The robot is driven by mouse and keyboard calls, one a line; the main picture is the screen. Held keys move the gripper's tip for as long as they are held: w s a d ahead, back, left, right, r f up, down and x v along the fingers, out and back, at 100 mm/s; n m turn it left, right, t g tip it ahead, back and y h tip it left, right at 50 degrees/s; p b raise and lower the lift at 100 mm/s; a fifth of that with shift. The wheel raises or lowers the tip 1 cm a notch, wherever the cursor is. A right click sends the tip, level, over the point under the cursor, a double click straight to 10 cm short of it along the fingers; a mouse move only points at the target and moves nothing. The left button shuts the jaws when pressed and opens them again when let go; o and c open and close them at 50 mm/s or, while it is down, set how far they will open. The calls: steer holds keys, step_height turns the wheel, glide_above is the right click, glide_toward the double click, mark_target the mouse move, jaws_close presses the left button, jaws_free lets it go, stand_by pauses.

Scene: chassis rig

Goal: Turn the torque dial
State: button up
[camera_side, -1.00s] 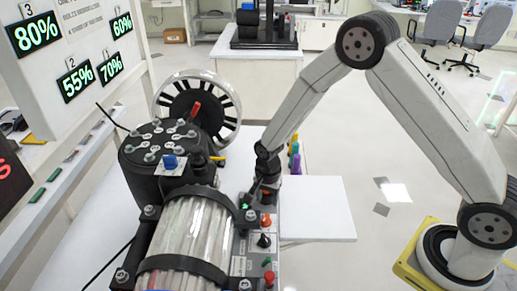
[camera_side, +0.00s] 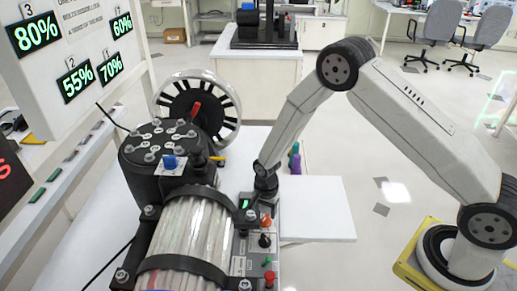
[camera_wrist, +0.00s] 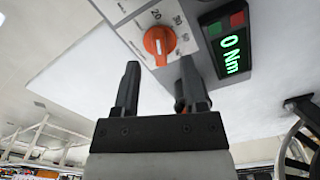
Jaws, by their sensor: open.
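The torque dial is an orange round knob (camera_wrist: 158,40) on a pale panel with a printed scale, at the top centre of the wrist view. A dark display (camera_wrist: 230,52) reading "0 Nm" in green sits to its right. My gripper (camera_wrist: 157,72) is open and empty, its two dark fingers pointing toward the dial and apart from each other. The dial lies beyond the fingertips, in line with the gap. In the side view my gripper (camera_side: 263,200) is low beside the chassis control panel, its fingers too small to make out clearly.
The chassis (camera_side: 187,232), with clamped tubes and a bolted black cap, stands left of my gripper. A spoked wheel (camera_side: 228,100) is behind it. A bare white board (camera_side: 318,208) lies to the right. More knobs, one black (camera_side: 264,240), line the panel.

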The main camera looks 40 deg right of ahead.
mark_target(265, 219)
steer(key=shift+f, duration=1.4)
jaws_close()
